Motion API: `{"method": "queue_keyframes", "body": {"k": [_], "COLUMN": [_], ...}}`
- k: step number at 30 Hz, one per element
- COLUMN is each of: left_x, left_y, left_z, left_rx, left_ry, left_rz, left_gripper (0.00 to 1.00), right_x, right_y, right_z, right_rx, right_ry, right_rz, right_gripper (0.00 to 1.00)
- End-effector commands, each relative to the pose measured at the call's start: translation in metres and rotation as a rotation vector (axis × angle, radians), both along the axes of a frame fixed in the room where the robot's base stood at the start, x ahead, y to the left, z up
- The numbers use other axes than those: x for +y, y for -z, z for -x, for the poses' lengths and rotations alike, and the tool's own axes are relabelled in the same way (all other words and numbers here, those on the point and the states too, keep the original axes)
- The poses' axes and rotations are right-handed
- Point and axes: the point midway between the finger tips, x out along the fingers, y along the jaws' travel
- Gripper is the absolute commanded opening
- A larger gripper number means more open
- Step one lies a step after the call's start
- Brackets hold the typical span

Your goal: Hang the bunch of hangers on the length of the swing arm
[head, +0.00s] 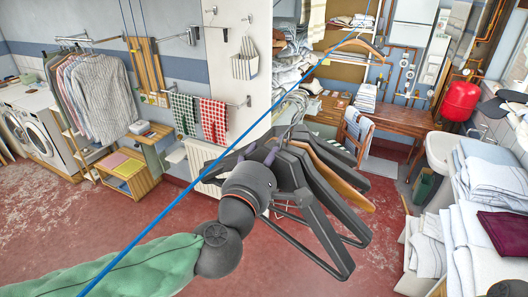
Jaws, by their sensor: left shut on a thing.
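Most of the hangers are dark grey or black and one is wooden brown. They fan out below and to the right of the fingers.
Red and green checked towels (213,118) hang on a lower rail. Striped shirts (98,95) hang at left beside washing machines (40,135). Folded linen (490,185) is stacked at right. A blue line crosses the view near my left arm. Red floor is open at lower left.

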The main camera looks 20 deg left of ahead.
Motion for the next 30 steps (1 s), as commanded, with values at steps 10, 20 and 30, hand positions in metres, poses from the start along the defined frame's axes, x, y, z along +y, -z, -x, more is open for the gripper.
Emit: {"method": "queue_keyframes", "body": {"k": [10,20,30], "left_x": [-0.015,-0.029,-0.043], "left_y": [-0.001,-0.002,-0.001], "left_z": [-0.001,-0.002,-0.003], "left_rx": [-0.002,-0.002,-0.002], "left_ry": [0.001,0.000,0.001], "left_rz": [0.002,0.001,0.001], "left_gripper": [0.15,0.15,0.15], "right_x": [0.000,0.000,0.000], "right_y": [-0.004,-0.007,-0.008], "right_z": [0.000,0.000,0.000], "right_rx": [0.000,0.000,0.000], "right_ry": [0.000,0.000,0.000], "right_rz": [0.000,0.000,0.000], "right_gripper": [0.59,0.59,0.59]}}
